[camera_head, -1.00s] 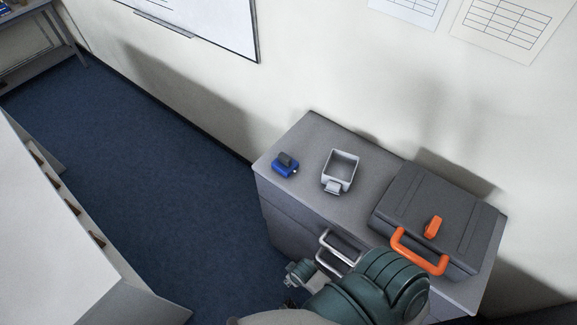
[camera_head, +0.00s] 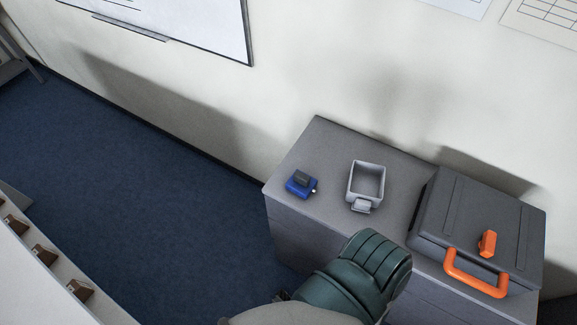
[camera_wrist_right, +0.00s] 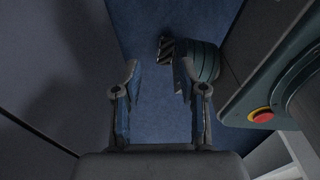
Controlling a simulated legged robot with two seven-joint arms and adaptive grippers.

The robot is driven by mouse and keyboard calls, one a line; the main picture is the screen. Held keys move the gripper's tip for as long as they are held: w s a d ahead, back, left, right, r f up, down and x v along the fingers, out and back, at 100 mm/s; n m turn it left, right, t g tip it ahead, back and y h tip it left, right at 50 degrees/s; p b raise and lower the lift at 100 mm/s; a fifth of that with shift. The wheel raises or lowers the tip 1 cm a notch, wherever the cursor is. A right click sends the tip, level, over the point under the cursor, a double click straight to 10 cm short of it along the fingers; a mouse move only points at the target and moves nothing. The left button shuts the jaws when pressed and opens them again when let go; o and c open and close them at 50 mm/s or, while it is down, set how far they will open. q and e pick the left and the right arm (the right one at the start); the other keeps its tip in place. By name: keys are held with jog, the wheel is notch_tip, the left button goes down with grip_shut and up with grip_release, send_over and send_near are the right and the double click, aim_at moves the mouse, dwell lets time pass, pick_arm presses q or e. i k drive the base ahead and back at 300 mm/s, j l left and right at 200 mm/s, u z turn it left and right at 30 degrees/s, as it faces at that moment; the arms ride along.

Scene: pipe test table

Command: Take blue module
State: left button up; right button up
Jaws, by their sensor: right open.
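The blue module (camera_head: 301,185), a small blue block with a dark grey top, sits near the left corner of the grey cabinet top (camera_head: 325,141) in the head view. My right arm comes in at the bottom of the head view, in front of the cabinet, and its gripper is hidden there. In the right wrist view, my right gripper (camera_wrist_right: 158,83) is open and empty, with blue floor between its fingers. The module does not show in the wrist view. My left gripper is in neither view.
A light grey open box (camera_head: 366,181) stands right of the module. A dark grey case (camera_head: 478,222) with an orange handle fills the right of the cabinet top. The wall (camera_head: 330,70) rises behind. A white shelf unit (camera_head: 45,275) is at lower left, with floor between.

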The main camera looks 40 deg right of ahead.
aim_at(301, 183)
jog(key=z, duration=0.4)
jog(key=i+z, duration=0.1)
jog(key=z, duration=0.3)
jog(key=j+z, duration=0.1)
jog(key=z, duration=0.3)
jog(key=i+z, duration=0.1)
jog(key=z, duration=0.3)
